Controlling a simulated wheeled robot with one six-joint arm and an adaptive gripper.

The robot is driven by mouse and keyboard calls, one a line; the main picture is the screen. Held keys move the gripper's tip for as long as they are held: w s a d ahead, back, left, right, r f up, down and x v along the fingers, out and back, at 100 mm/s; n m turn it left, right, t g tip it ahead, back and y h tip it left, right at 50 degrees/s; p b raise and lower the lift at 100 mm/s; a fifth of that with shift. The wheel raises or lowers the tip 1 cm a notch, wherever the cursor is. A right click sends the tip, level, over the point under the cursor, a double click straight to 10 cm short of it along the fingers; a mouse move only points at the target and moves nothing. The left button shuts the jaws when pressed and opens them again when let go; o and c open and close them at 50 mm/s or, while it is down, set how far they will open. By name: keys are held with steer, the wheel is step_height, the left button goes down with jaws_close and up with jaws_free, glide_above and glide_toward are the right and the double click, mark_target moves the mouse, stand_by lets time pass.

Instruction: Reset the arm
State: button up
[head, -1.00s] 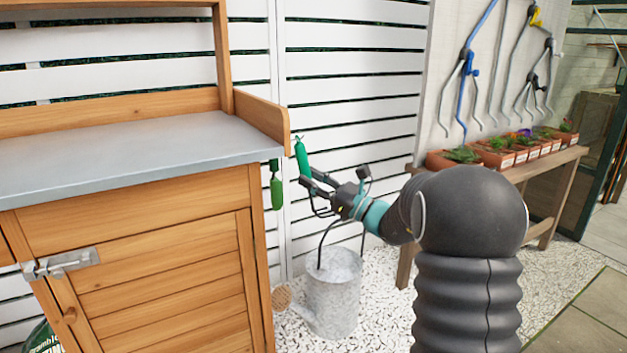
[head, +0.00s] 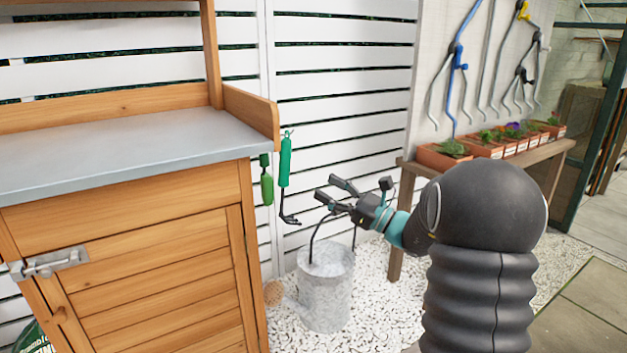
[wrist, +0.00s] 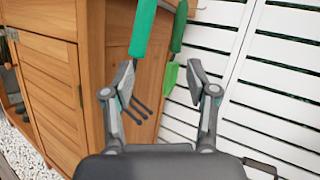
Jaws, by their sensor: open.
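My gripper (head: 337,194) is open and empty in the head view, to the right of the cabinet and above the watering can. A teal-handled hand fork (head: 286,165) hangs at the cabinet's right side with its dark tines down. A green-handled tool (head: 267,184) hangs just left of it. In the wrist view my open gripper (wrist: 163,82) has its fingers spread, with the teal handle (wrist: 143,28) and the fork's tines beyond the left finger. The green tool (wrist: 170,73) shows between the fingers, apart from them.
The wooden cabinet (head: 150,265) with a grey top (head: 120,150) stands on the left. A metal watering can (head: 325,290) stands on gravel below my gripper. A wooden bench (head: 480,165) with potted plants is at the right. A white slatted fence (head: 345,100) closes the back.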

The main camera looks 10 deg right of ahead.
steer(key=s+a+f+n+g+h, duration=0.1)
steer(key=s+f+n+g+h, duration=0.35)
steer(key=f, duration=0.75)
steer(key=s+a+f+n+g+h+p, duration=0.15)
steer(key=s+n+g, duration=0.25)
steer(key=s, duration=0.4)
steer(key=s+a+f+n+g+h+b, duration=0.1)
steer(key=s+a+f+n+g+h, duration=0.15)
steer(key=s, duration=0.45)
steer(key=s+d+r+n+g+h+p, duration=0.1)
steer(key=s+d+r+n+h+p, duration=0.15)
steer(key=s+n+h, duration=0.5)
steer(key=s+a+r+n+t+p, duration=0.1)
steer(key=s+a+r+n+t, duration=0.1)
steer(key=s+r+n, duration=0.3)
steer(key=s+r+t, duration=0.1)
steer(key=s+r, duration=0.2)
steer(key=shift+a+r, duration=0.15)
steer(key=shift+r, duration=0.25)
steer(key=shift+n, duration=0.25)
stand_by(0.6)
